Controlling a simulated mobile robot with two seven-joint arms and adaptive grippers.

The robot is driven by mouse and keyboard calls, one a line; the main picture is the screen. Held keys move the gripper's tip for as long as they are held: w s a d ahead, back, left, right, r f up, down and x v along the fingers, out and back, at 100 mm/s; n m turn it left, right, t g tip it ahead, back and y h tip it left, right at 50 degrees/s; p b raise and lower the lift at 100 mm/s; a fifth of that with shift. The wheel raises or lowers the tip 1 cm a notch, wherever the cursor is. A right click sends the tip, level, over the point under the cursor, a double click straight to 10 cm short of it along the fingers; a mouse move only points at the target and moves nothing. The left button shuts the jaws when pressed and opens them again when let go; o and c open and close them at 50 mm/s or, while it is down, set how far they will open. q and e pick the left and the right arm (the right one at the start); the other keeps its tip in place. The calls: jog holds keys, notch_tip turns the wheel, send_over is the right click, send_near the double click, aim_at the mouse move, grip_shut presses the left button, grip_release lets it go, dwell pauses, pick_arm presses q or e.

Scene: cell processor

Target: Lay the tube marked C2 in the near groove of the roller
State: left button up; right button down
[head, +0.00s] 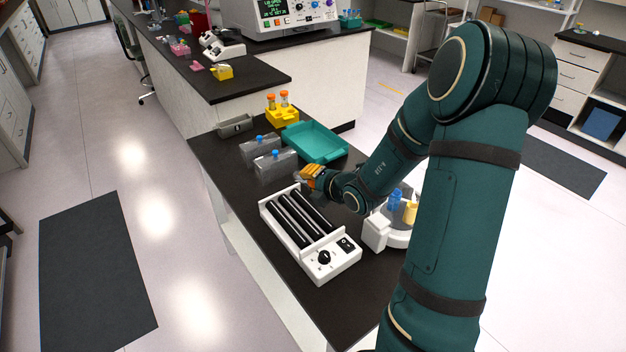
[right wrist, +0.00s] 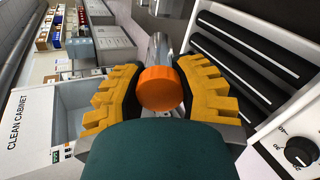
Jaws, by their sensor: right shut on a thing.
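The roller (head: 312,259) is a white device with black rollers and a knob, on the dark bench; its rollers (right wrist: 250,62) show at the right of the right wrist view. My right gripper (head: 309,176) is beside the roller's far end. In the right wrist view its yellow fingers (right wrist: 160,92) are shut on a clear tube with an orange cap (right wrist: 158,90). The tube's body (right wrist: 159,47) points away from the camera, apart from the rollers in that view. No marking is legible on the tube. My left gripper is not in view.
A teal tray (head: 324,155) and clear holders with blue-topped items (head: 262,147) stand beyond the gripper. A yellow rack (head: 283,118) holds orange-capped tubes. A white round device (head: 377,233) with blue and yellow inserts stands right of the roller, partly behind my arm.

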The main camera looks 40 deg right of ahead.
jog(key=shift+f+b, duration=0.7)
jog(key=shift+f, duration=0.1)
notch_tip(320, 180, down, 6)
jog(key=b, duration=0.5)
jog(key=shift+f, duration=0.1)
jog(key=c, duration=0.6)
grip_release()
jog(key=shift+c, duration=0.2)
jog(key=v, duration=0.7)
jog(key=shift+s, duration=0.25)
